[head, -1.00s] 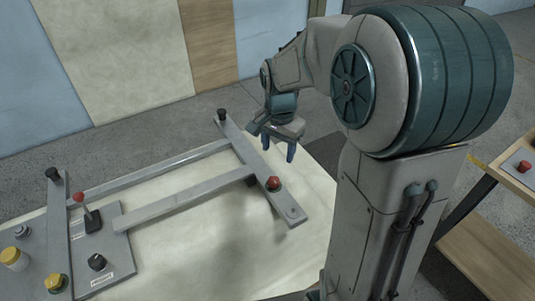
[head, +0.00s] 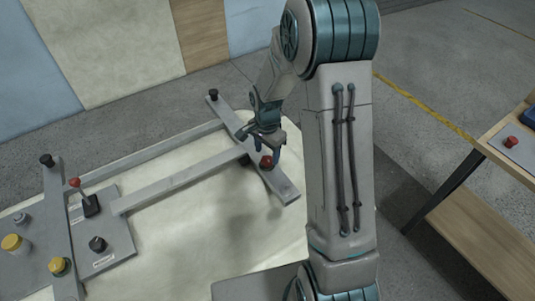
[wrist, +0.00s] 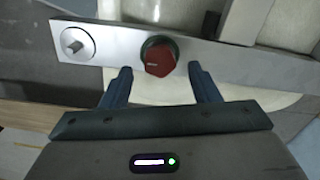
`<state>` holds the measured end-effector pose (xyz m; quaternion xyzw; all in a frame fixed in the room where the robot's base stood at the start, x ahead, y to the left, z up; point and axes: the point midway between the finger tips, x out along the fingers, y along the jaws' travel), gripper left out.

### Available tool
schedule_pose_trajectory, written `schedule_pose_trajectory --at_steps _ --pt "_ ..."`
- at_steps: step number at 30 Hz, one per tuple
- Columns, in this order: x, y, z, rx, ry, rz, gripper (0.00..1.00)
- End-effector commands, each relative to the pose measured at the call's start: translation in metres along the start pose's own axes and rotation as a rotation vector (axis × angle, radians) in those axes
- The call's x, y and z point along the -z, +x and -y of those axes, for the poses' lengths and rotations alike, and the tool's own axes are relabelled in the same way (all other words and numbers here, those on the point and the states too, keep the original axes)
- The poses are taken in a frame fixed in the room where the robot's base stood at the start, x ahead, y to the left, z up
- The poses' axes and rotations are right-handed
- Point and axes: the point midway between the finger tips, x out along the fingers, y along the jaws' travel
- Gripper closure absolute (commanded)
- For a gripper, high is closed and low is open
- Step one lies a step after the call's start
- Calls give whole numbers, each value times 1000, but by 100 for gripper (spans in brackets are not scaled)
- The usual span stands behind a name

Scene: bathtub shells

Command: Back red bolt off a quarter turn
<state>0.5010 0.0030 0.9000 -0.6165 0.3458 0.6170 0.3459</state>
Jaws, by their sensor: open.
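The red bolt (head: 266,161) stands on the grey cross bar (head: 284,188) at the right end of the frame on the table. In the wrist view the red bolt (wrist: 160,58) has a faceted red head with a pale mark and a dark collar. My gripper (head: 266,143) is over the bar at the bolt. In the wrist view my gripper (wrist: 163,80) is open, one finger to each side and a little short of the bolt head. I see no clear contact with it.
A round plate with a square stud (wrist: 77,43) sits left of the bolt on the bar. A black knob (head: 213,94) tops the bar's far end. Bare table (head: 200,235) lies in front.

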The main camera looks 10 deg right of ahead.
Motion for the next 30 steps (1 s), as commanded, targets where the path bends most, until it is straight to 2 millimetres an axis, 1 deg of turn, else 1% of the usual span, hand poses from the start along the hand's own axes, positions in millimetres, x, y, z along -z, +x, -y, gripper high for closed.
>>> schedule_pose_trajectory --at_steps 3,6,9,17,18,20,21,22,24,30 --pt "0 13 0 -3 0 1 45" --pt "0 20 0 -1 -1 0 45" --pt "0 23 0 -1 -1 0 45" --pt "0 24 0 0 -1 -1 45" --pt "0 23 0 0 -1 -1 56" --pt "0 23 0 0 -1 -1 73" --pt "0 23 0 0 -1 -1 84" --pt "0 23 0 0 -1 -1 90" --pt "3 23 -2 0 1 -1 89" --pt "1 23 0 1 -15 -1 89"
